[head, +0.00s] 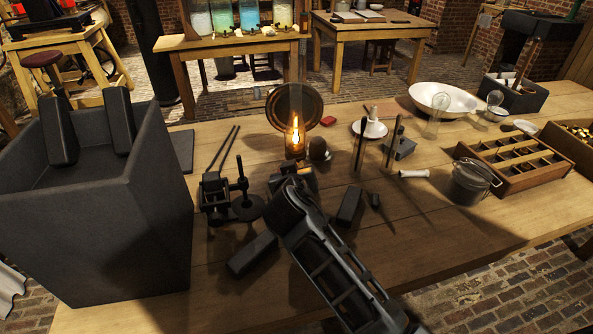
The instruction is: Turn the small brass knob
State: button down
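A lit lamp (295,140) with a glass chimney stands near the middle of the table, in front of a round brass-coloured reflector (284,104). I cannot make out the small brass knob; the lamp's lower part is dark and partly hidden by my arm. My gripper (291,181) is at the end of my dark arm, which reaches from the lower right to just in front of the lamp base. Its fingers are too dark and overlapped to tell whether they are open, or whether they touch the lamp.
A large dark box (95,215) stands at left. A small dark clamp-like device (216,197) is left of my gripper. Dark blocks (251,254) lie nearby. Upright rods (361,143), a metal pail (470,184), a compartmented wooden tray (516,172) and a white basin (443,99) are at right.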

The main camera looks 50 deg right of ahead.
dwell(0.4)
jog(key=c, duration=1)
grip_release()
jog(key=shift+a, duration=0.1)
jog(key=shift+b+v, duration=0.55)
jog(key=shift+v, duration=3.3)
